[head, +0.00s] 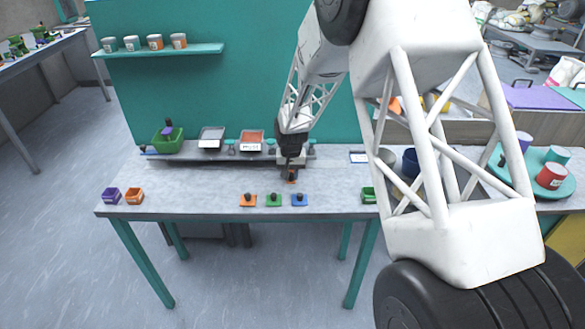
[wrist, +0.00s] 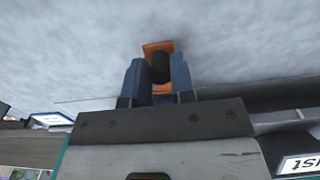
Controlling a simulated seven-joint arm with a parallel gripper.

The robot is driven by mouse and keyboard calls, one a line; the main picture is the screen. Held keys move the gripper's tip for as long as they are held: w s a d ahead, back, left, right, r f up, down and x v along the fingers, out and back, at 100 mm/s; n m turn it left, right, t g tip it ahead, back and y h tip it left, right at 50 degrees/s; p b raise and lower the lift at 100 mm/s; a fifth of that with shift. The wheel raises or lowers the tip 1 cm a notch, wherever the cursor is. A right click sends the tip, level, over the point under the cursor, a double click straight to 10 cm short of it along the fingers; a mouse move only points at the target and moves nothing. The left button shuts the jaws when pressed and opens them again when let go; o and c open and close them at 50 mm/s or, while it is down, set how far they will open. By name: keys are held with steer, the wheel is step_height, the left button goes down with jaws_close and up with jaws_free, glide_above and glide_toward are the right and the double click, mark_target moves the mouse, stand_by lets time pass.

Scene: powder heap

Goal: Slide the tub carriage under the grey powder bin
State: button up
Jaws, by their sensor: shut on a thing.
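The grey powder bin (head: 211,133) sits at the back of the table, left of an orange-red bin (head: 252,135); both have white labels. My gripper (head: 290,173) is near the back right of the table, to the right of both bins. In the wrist view my gripper (wrist: 159,62) is shut on a black knob (wrist: 160,72) on an orange piece (wrist: 158,46). The orange piece is low at the tabletop. I cannot tell whether it is part of the tub carriage; my gripper hides much of that spot in the head view.
A green bin (head: 168,146) stands at the back left. Purple (head: 112,196) and orange (head: 134,197) tubs stand at the front left. Orange (head: 248,201), green (head: 274,201) and blue (head: 299,201) knobbed plates lie along the front edge. The middle left of the tabletop is clear.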

steer(key=shift+a, duration=14.35)
steer(key=o, duration=0.8)
steer(key=shift+c, duration=0.2)
step_height(320, 180, up, 8)
steer(key=shift+f, duration=0.25)
steer(key=shift+r, duration=0.1)
